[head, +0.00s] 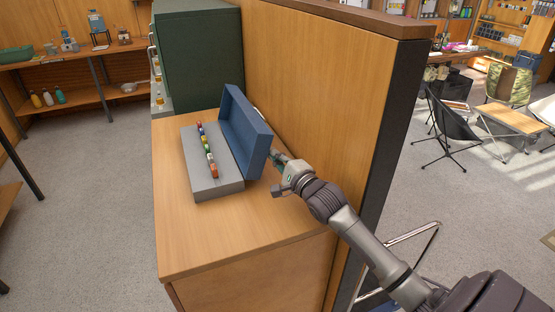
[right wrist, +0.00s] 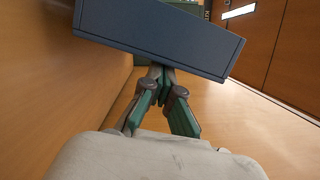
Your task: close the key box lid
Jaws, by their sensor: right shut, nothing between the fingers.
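The key box has a grey base (head: 217,185) with a row of coloured key tags (head: 207,148) in it, and it rests on the wooden counter. Its blue lid (head: 246,133) stands open, roughly upright, on the right side of the base. My right gripper (head: 277,158) is behind the lid, on its right side near the front end, with its tips partly hidden by the lid. In the right wrist view the shut, empty fingers (right wrist: 163,74) reach up to the dark blue lid (right wrist: 160,35); whether they touch it I cannot tell. My left gripper is not in view.
A wooden partition (head: 310,75) rises close to the right of the lid, leaving a narrow gap. A green cabinet (head: 203,60) stands behind the box. The counter (head: 240,235) is clear in front of the box.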

